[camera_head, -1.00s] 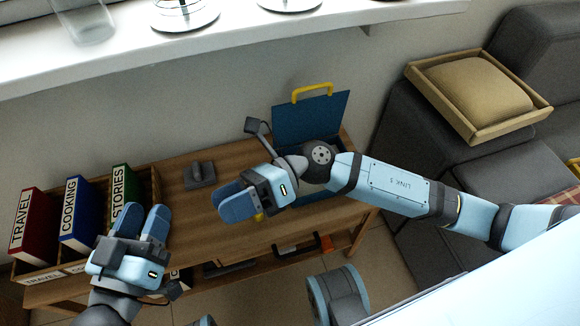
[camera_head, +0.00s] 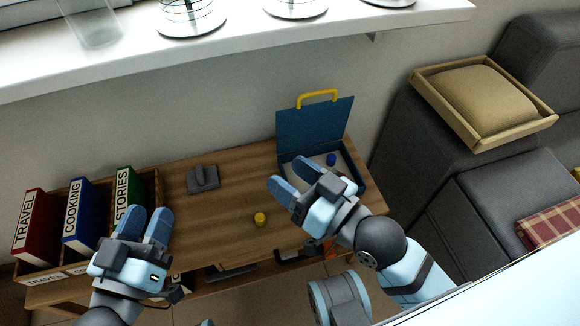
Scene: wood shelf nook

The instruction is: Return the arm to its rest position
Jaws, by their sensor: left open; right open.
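My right gripper (camera_head: 282,190) is open and empty. It is over the right part of the wooden table, in front of the open blue case, and hides part of that case. My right arm comes in from the lower right, bent. My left gripper (camera_head: 146,222) is open and empty at the lower left, in front of the book rack.
The blue case (camera_head: 314,128) stands open with a blue object (camera_head: 331,159) inside. A yellow object (camera_head: 260,219) and a grey object (camera_head: 203,179) are on the wooden table (camera_head: 232,205). Books (camera_head: 80,212) stand left. A white shelf (camera_head: 240,35) runs above; a grey sofa (camera_head: 420,140) is right.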

